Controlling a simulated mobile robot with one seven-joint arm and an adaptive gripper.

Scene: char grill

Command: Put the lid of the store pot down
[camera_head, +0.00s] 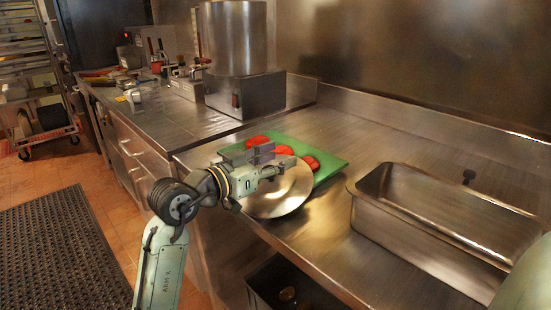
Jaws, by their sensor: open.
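A round, shiny metal disc (283,197), which looks like the lid, shows just below and beside my gripper, near the front edge of the steel counter. Its upper part is hidden behind the gripper. I cannot tell whether it rests fully on the counter. My gripper (280,165) is open, in front of a green cutting board (325,168) with red pieces of food on it. A large metal pot (235,40) stands on a square base at the back. I cannot tell whether this is the store pot.
A deep rectangular steel pan (430,225) sits at the right of the counter. A steel wall rises behind. Bare counter (310,232) lies between disc and pan. Tools and small appliances (160,65) crowd the back left. A dark opening (290,285) shows below the counter's front edge.

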